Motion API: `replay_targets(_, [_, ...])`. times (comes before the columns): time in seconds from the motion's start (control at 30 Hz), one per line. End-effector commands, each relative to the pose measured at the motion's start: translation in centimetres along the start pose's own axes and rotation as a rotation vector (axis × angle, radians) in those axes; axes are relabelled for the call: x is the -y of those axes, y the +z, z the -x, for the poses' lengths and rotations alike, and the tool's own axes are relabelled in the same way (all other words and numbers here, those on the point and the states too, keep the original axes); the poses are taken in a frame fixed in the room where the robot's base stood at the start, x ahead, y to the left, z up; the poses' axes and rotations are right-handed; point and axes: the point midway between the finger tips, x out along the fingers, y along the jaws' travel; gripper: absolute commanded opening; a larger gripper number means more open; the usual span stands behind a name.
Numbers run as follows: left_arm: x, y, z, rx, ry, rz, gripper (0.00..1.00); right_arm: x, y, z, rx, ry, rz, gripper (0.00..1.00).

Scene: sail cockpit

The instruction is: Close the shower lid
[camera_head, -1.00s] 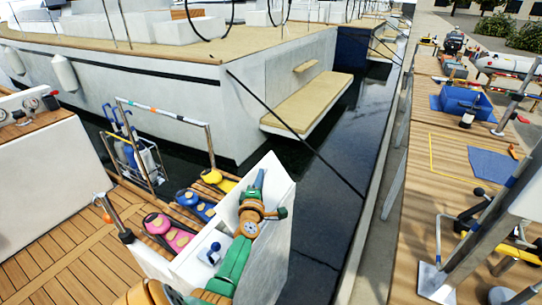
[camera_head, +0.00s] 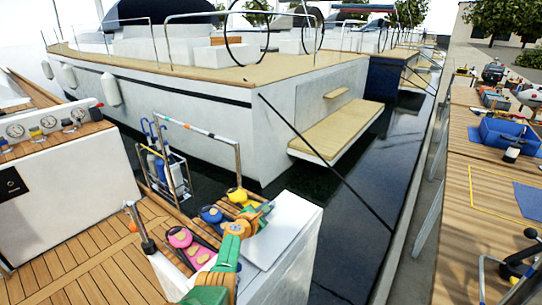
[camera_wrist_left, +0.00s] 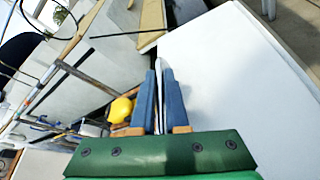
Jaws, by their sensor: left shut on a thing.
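My left gripper (camera_head: 266,208) reaches up from the bottom of the head view, its fingers pointing to the upper right beside a white block. In the left wrist view its two blue fingers (camera_wrist_left: 158,92) are shut on a thin white plate, the shower lid (camera_wrist_left: 158,105), seen nearly edge-on between them. A broad white surface (camera_wrist_left: 225,75) lies just right of the fingers. In the head view my wrist and arm cover the shower recess and most of the lid, so the lid's exact tilt cannot be told. My right gripper is not in view.
A rail with bottles (camera_head: 165,165) stands behind. Dark water and a taut rope lie right of the white block (camera_head: 290,222). Wooden deck (camera_head: 80,245) is open at left.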

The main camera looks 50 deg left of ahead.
Motion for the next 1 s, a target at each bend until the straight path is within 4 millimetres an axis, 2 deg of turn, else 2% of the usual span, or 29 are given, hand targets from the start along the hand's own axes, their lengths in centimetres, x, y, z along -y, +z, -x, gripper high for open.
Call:
replay_targets(0.2, [0.3, -1.2, -0.4, -0.005, -0.027, 0.065, 0.0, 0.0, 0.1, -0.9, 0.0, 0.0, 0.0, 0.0])
replay_targets(0.77, [0.7, -1.7, -0.5, -0.01, -0.045, 0.092, 0.0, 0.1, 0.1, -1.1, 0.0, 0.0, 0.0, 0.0])
replay_targets(0.8, [0.7, -1.7, -0.5, -0.01, -0.046, 0.091, 0.15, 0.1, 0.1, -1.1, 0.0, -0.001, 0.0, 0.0])
replay_targets(0.9, [0.7, -1.6, -0.5, -0.009, -0.045, 0.091, 0.42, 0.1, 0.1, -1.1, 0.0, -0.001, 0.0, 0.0])
replay_targets(1.0, [0.6, -1.5, -0.5, -0.007, -0.043, 0.091, 0.42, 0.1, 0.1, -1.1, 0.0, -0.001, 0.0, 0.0])
